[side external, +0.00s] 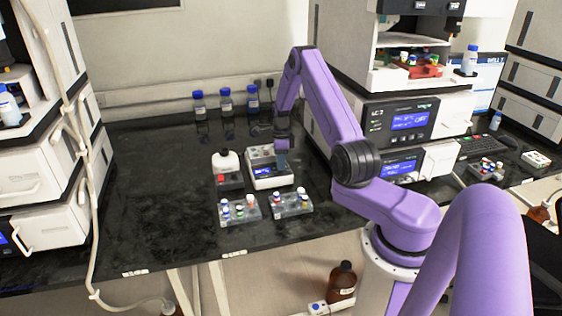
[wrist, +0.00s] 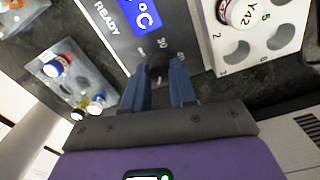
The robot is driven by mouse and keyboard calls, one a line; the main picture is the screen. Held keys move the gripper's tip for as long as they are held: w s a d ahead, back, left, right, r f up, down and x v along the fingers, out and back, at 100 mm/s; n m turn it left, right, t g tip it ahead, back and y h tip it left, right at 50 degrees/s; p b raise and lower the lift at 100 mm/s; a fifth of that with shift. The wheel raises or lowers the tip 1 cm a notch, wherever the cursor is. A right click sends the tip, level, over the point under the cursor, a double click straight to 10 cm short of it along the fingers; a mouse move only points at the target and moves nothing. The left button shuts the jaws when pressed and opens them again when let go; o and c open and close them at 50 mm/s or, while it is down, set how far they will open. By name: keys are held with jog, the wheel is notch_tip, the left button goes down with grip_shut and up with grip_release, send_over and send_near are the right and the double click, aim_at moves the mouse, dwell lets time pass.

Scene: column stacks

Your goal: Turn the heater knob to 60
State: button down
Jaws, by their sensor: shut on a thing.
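The heater (side external: 272,181) is a small white box with a dark front panel and a blue display, on the black bench. In the wrist view its panel (wrist: 113,42) shows "READY", a "°C" display and small printed dial numbers. My gripper (side external: 281,163) is lowered at the panel's right side. In the wrist view my gripper (wrist: 160,74) has its two blue fingers on either side of the heater knob (wrist: 159,72), shut on it. The knob is mostly hidden between the fingers, and its pointer setting cannot be read.
A rack with colored-cap vials (side external: 239,210) and another vial rack (side external: 292,204) stand in front of the heater. Several blue-capped bottles (side external: 225,100) stand behind. The bench at left is clear.

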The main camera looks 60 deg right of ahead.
jog(key=shift+m, duration=0.3)
jog(key=c, duration=0.9)
grip_release()
jog(key=shift+r, duration=0.1)
notch_tip(320, 180, up, 17)
jog(key=shift+r, duration=0.2)
